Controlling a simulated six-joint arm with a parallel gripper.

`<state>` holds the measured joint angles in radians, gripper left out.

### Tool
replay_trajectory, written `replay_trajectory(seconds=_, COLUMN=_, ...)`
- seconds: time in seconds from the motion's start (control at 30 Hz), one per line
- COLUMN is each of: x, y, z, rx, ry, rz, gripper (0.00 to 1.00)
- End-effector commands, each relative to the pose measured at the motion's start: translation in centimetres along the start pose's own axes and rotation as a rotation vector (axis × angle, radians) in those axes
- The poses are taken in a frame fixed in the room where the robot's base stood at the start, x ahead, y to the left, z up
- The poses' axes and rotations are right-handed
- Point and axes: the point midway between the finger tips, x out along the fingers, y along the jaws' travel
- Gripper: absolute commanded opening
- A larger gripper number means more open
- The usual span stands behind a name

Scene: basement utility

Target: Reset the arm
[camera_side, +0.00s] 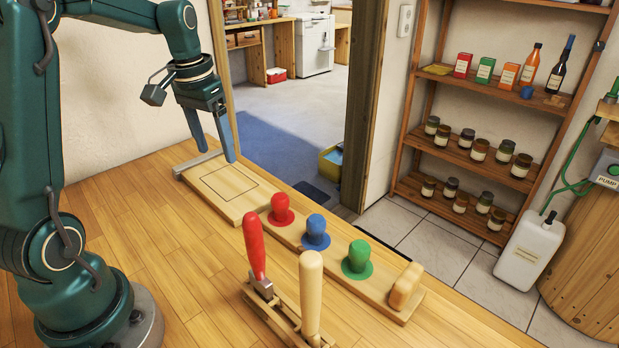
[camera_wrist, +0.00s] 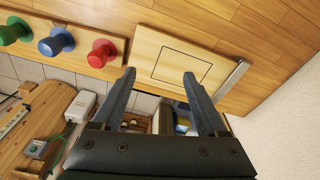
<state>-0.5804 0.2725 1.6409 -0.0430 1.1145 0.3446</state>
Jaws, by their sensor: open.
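My gripper (camera_side: 213,140) is open and empty, with its fingers pointing down. In the side view it hangs over or just behind the far end of a light wooden board with a dark outlined rectangle (camera_side: 222,189). In the wrist view the fingertips of my gripper (camera_wrist: 158,74) stand apart near the edge of that board (camera_wrist: 183,66). Nothing is between the fingers.
A strip with red (camera_side: 281,209), blue (camera_side: 315,232) and green (camera_side: 358,260) knobs runs along the table edge. A red lever (camera_side: 255,248) and a pale wooden lever (camera_side: 311,290) stand nearer. A shelf of jars (camera_side: 470,148) stands beyond. The table's left middle is clear.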

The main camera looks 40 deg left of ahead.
Motion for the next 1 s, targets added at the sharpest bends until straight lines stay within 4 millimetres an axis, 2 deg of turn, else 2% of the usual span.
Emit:
replay_trajectory(seconds=0.1, x=-0.3, y=-1.8, z=0.4, rx=0.002, ry=0.002, rz=0.0, gripper=0.76)
replay_trajectory(seconds=0.3, x=-0.5, y=-3.4, z=0.8, rx=0.012, ry=0.0, rz=0.002, gripper=0.76)
replay_trajectory(seconds=1.0, x=-0.6, y=-3.7, z=0.8, rx=0.017, ry=0.0, rz=0.002, gripper=0.76)
